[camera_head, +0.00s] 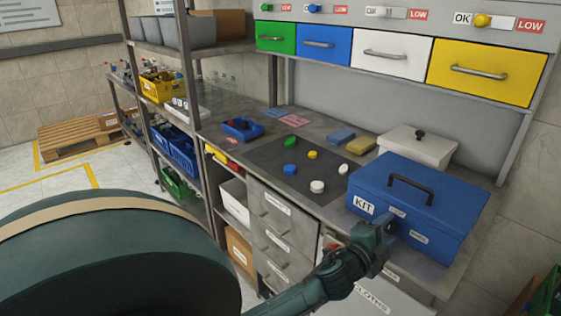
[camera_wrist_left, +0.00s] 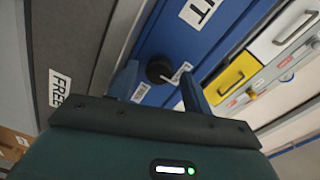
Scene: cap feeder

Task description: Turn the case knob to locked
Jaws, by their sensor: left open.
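The blue case (camera_head: 405,205) with a black handle and a KIT label stands at the right front of the bench, lid shut. Its black round knob (camera_wrist_left: 160,68) with a white pointer is on the front face; the pointer points right and slightly up in the wrist view. Small white labels sit near the knob, partly hidden by my fingers and not clearly readable. My left gripper (camera_head: 388,226) is open in front of the case face. In the wrist view its two fingers (camera_wrist_left: 159,76) lie either side of the knob, with no clear contact. The head view hides the knob behind the gripper.
A dark mat (camera_head: 275,178) with several coloured caps lies left of the case. A white box (camera_head: 418,148) stands behind the case. Coloured drawers (camera_head: 395,54) hang above the bench. Grey drawers (camera_head: 270,216) are below it. A shelf rack (camera_head: 165,110) stands at left.

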